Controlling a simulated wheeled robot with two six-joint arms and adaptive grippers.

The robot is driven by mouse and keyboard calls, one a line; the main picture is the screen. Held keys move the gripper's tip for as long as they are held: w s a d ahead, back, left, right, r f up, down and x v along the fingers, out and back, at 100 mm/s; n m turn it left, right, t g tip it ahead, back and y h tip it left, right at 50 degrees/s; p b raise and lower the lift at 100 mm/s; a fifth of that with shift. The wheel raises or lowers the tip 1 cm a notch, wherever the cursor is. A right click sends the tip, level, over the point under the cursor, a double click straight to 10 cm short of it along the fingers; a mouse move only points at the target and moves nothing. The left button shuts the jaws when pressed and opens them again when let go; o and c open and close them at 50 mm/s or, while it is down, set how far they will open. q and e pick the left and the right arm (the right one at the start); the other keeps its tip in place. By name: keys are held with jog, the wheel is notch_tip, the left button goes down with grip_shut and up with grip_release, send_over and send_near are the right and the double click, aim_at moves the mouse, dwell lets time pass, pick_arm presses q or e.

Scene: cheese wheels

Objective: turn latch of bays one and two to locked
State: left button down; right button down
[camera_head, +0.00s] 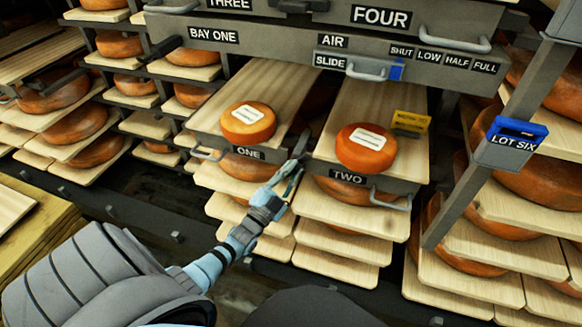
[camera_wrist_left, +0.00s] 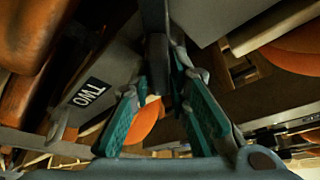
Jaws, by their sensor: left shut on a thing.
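The dark latch (camera_head: 301,144) stands upright between the drawer labelled ONE (camera_head: 212,143) and the drawer labelled TWO (camera_head: 330,176). My left gripper (camera_head: 297,168) comes up from below and is shut on the latch's lower end. In the left wrist view the teal fingers (camera_wrist_left: 160,82) close in on the dark latch (camera_wrist_left: 157,58), with the TWO drawer front (camera_wrist_left: 70,118) at left. The fingers hide part of the latch, and I cannot read a locked or unlocked mark. Each drawer's board carries an orange cheese wheel with a white label. My right gripper is out of view.
A grey beam marked BAY ONE and AIR (camera_head: 280,50) runs above, with a slide handle (camera_head: 366,74). A yellow tag (camera_head: 410,122) stands beside drawer two's cheese. A post with a blue LOT SIX holder (camera_head: 513,140) is at right. Racks of cheese surround the drawers.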

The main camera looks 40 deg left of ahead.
pick_arm(q)
jog(key=m+g+h+p, duration=0.1)
jog(key=m, duration=0.2)
jog(key=shift+d+p, duration=0.1)
jog(key=shift+p, duration=0.2)
jog(key=m+g+h+p, duration=0.1)
jog(key=m+p, duration=0.1)
jog(key=m, duration=0.2)
jog(key=shift+s+f+m, duration=0.1)
jog(key=shift+f+m, duration=0.05)
jog(key=shift+m, duration=0.25)
jog(key=shift+f+m+g+p, duration=0.2)
jog(key=shift+m+g+p, duration=0.4)
jog(key=shift+m+p, duration=0.35)
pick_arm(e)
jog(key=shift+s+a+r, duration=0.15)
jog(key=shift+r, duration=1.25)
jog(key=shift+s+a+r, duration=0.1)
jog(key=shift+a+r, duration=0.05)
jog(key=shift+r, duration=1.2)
pick_arm(q)
jog(key=shift+f, duration=0.1)
jog(key=c, duration=1.8)
grip_release()
jog(key=shift+o, duration=1.2)
jog(key=s, duration=1.1)
jog(key=shift+s+a+r, duration=0.2)
jog(key=shift+s+a, duration=0.1)
jog(key=shift+s, duration=0.1)
